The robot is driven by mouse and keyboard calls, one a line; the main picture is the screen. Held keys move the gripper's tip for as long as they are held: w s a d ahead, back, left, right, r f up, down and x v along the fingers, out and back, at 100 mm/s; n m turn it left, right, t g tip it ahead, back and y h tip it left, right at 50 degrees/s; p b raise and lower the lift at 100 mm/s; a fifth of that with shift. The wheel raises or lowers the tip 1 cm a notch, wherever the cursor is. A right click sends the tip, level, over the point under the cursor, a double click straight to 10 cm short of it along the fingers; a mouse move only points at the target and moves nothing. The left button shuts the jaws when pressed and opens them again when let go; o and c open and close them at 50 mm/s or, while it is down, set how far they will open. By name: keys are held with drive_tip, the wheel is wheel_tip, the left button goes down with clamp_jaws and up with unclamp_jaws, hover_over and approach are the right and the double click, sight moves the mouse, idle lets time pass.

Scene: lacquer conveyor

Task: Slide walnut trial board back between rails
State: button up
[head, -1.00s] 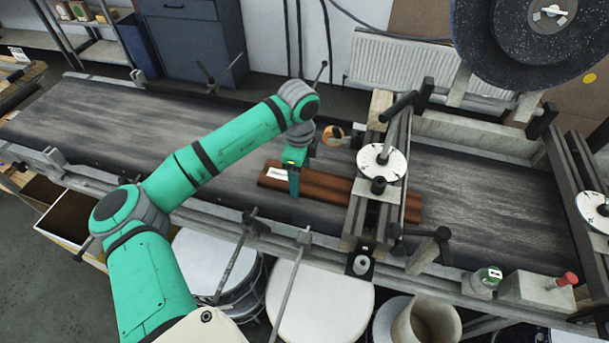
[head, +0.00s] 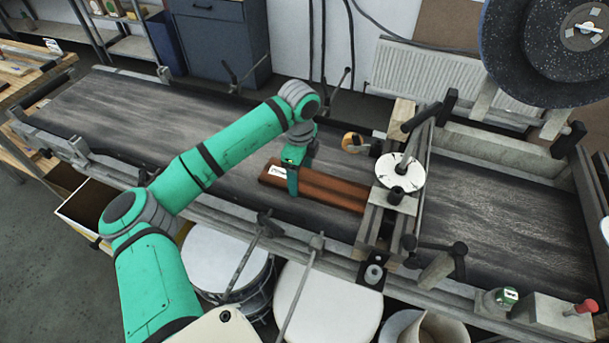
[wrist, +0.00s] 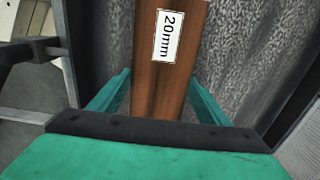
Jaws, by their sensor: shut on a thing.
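The walnut trial board (head: 335,190) is a long red-brown board lying flat on the dark conveyor belt. Its white label reads "20mm" in the wrist view, where the board (wrist: 150,75) runs between my fingers. My gripper (head: 293,178) is shut on the board near its labelled left end, with the fingers at its two long sides. The fingers (wrist: 158,98) also show in the wrist view. The board's right end goes to the bridge of crossing rails (head: 392,205) and is hidden there. No board shows on the far side of that bridge.
The bridge carries a white dial (head: 398,170) and handles. An orange-ended roll (head: 353,143) is beside it at the back. The belt (head: 130,115) is clear to the left. White-lidded drums (head: 325,300) stand below the front edge.

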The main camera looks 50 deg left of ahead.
drive_tip(key=shift+s+a, duration=2.25)
drive_tip(key=shift+a, duration=1.45)
drive_tip(key=shift+s+a, duration=2.25)
drive_tip(key=shift+a, duration=1.45)
drive_tip(key=shift+s+a, duration=2.25)
drive_tip(key=shift+a, duration=1.45)
drive_tip(key=o, duration=1.3)
drive_tip(key=shift+s, duration=0.1)
drive_tip(key=shift+c, duration=0.2)
wheel_tip(320, 180, up, 11)
